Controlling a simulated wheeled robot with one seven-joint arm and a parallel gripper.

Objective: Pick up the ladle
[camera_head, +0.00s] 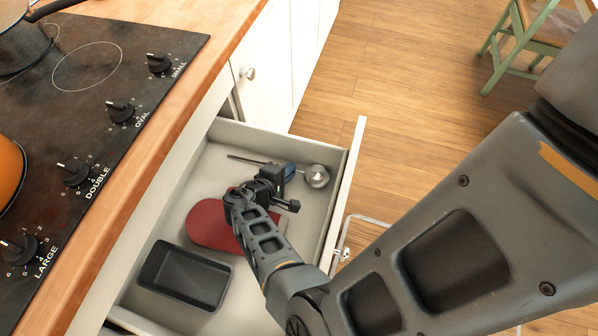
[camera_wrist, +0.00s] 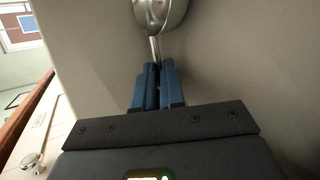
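The ladle (camera_head: 316,176) is metal and lies toward the far side of the open drawer. Its round bowl points right and its thin handle runs left. In the wrist view the ladle bowl (camera_wrist: 160,12) is at the top, just beyond my fingertips. My gripper (camera_head: 288,171) is down in the drawer at the ladle's handle, near the bowl. In the wrist view the blue fingers of my gripper (camera_wrist: 158,68) are close together, with the handle running in between them. Part of the handle is hidden by the fingers.
The open drawer (camera_head: 345,190) also holds a red flat item (camera_head: 210,225), partly under my arm, and a dark rectangular tin (camera_head: 185,276). The drawer walls are close around my gripper. A stove top (camera_head: 85,115) with knobs is left, and a green chair (camera_head: 515,45) stands at upper right.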

